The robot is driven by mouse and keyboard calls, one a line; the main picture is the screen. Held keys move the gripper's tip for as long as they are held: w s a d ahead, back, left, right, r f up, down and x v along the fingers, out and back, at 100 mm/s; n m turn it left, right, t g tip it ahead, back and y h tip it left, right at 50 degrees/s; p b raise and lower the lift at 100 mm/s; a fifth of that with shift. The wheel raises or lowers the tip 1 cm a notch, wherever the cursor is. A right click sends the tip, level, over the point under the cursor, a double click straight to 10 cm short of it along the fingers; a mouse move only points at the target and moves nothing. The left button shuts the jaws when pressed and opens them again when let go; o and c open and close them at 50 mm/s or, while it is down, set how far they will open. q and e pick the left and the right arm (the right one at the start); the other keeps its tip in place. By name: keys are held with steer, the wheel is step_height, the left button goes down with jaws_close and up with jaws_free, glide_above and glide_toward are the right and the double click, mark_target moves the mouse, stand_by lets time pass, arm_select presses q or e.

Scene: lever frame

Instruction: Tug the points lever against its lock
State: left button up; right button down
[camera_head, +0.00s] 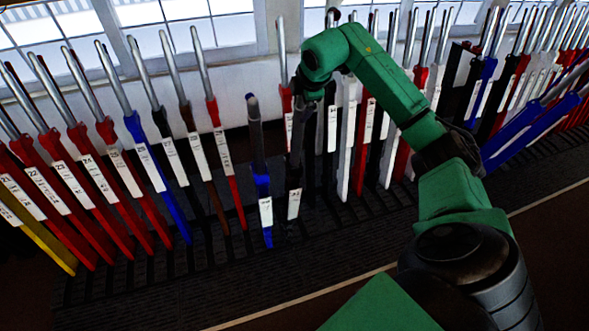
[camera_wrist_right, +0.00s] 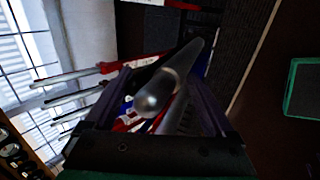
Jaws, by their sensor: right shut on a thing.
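A black lever (camera_head: 294,186) with a white label low on its front stands near the middle of the frame. My right gripper (camera_head: 298,115) is at its upper part, reaching down from my green arm, and covers its handle. In the right wrist view a shiny metal handle (camera_wrist_right: 158,95) lies between the two dark fingers of this gripper (camera_wrist_right: 165,82), which is shut on it. Finger contact is hard to make out in the dark. My left gripper is in neither view.
A blue lever (camera_head: 261,185) with a dark top stands close left of the black one. Red levers (camera_head: 120,185) fill the left; black, white and red ones stand close on the right. Blue levers (camera_head: 520,125) lean forward at the far right. Windows (camera_head: 180,30) are behind.

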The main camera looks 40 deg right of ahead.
steer(key=shift+w+d+r+p, duration=0.15)
steer(key=shift+w+r+p, duration=0.1)
steer(key=shift+r, duration=0.15)
steer(key=shift+w+d+r+p, duration=0.1)
steer(key=shift+r+p, duration=0.15)
steer(key=shift+r, duration=0.1)
stand_by(0.3)
steer(key=shift+s+f+b, duration=0.15)
steer(key=shift+f+b, duration=0.2)
steer(key=shift+b, duration=0.3)
steer(key=shift+c, duration=0.3)
jaws_free()
steer(key=shift+o, duration=0.3)
steer(key=shift+a, duration=0.1)
